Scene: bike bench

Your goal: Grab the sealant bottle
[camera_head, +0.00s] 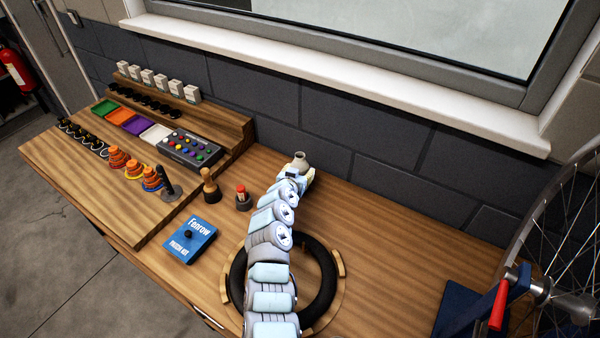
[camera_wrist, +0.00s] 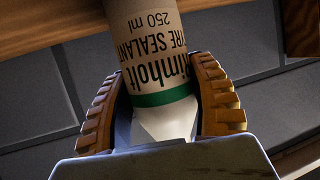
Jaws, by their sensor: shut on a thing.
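The sealant bottle (camera_wrist: 152,38) is cream with dark lettering that reads tyre sealant, 250 ml, and a green band. In the wrist view it sits between the two brown ridged fingers of my gripper (camera_wrist: 160,108), which are shut on it. In the head view a pale rounded piece of the bottle (camera_head: 300,160) shows beyond the end of my arm. My gripper (camera_head: 296,174) is mostly hidden there by the arm. I cannot tell from these views whether the bottle touches the bench.
A black tyre (camera_head: 327,280) on a round wooden stand lies under my arm. A blue box (camera_head: 190,240), a wooden-handled tool (camera_head: 210,188) and a small red-topped container (camera_head: 242,197) stand to the left. A bike wheel (camera_head: 560,200) is at right.

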